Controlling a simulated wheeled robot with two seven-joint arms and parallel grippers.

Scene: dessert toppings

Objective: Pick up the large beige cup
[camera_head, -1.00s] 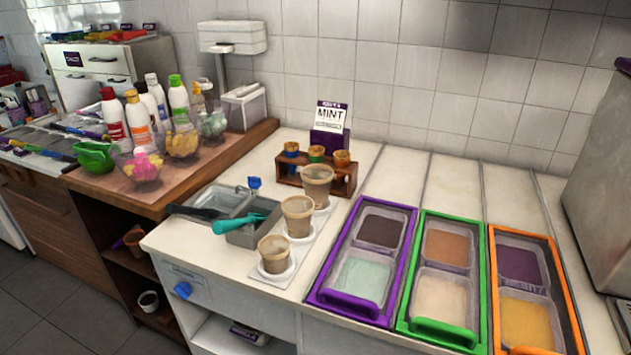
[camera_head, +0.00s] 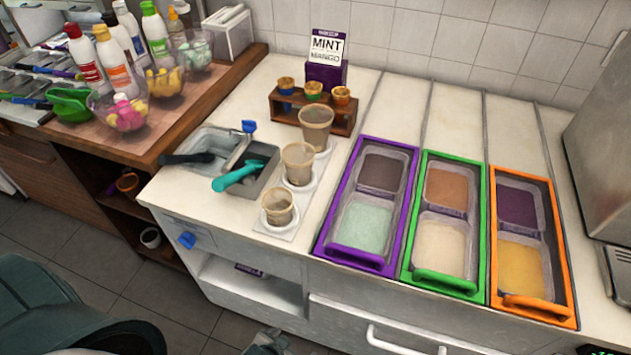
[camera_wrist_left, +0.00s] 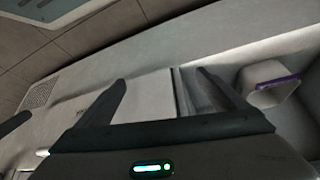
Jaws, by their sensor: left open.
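Three beige cups stand in a row on a white strip of round holders on the counter in the head view. The large beige cup (camera_head: 316,124) is the rearmost, upright, in front of a small wooden rack. A medium cup (camera_head: 297,162) and a small cup (camera_head: 278,207) stand in front of it. My left gripper (camera_wrist_left: 162,78) is open and empty in the left wrist view, in front of a pale cabinet face. It is low and well away from the cups. My right gripper's jaws do not show.
A sink (camera_head: 262,168) with a teal scoop (camera_head: 238,177) lies left of the cups. Purple (camera_head: 352,256), green (camera_head: 447,283) and orange (camera_head: 535,304) framed topping trays lie to the right. The wooden rack (camera_head: 340,117) and a mint sign (camera_head: 327,48) stand behind. Bottles stand at the left.

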